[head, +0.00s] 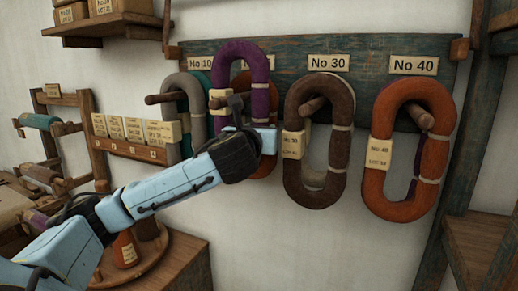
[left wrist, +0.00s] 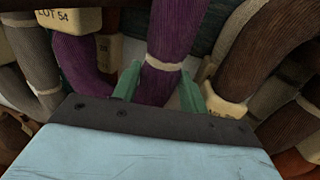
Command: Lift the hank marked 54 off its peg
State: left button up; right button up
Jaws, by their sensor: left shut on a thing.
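The purple hank (head: 262,72) has a cream tag on its left strand, which reads LOT 54 in the left wrist view. My left gripper (head: 240,112) is shut on the hank's right strand, low down; in the left wrist view the purple strand (left wrist: 172,45) stands between the green fingers. The hank is upright and higher than its neighbours, in front of an orange hank (head: 265,165). No peg shows through its loop, and the gripper hides its bottom. I cannot tell if it is clear of its peg tip. My right gripper is not in view.
A grey hank (head: 197,120) and a teal one hang close left, on the No 10 peg (head: 160,98). A brown hank (head: 335,150) at No 30 and an orange-red hank (head: 374,185) at No 40 hang right. A shelf (head: 105,28) juts out upper left.

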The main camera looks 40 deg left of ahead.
pick_arm(q)
jog(key=s+a+b+v, duration=0.2)
jog(key=a+b+v, duration=0.1)
jog(key=b+v, duration=1.4)
jog(key=shift+v, duration=0.9)
jog(key=shift+s+a+f, duration=0.1)
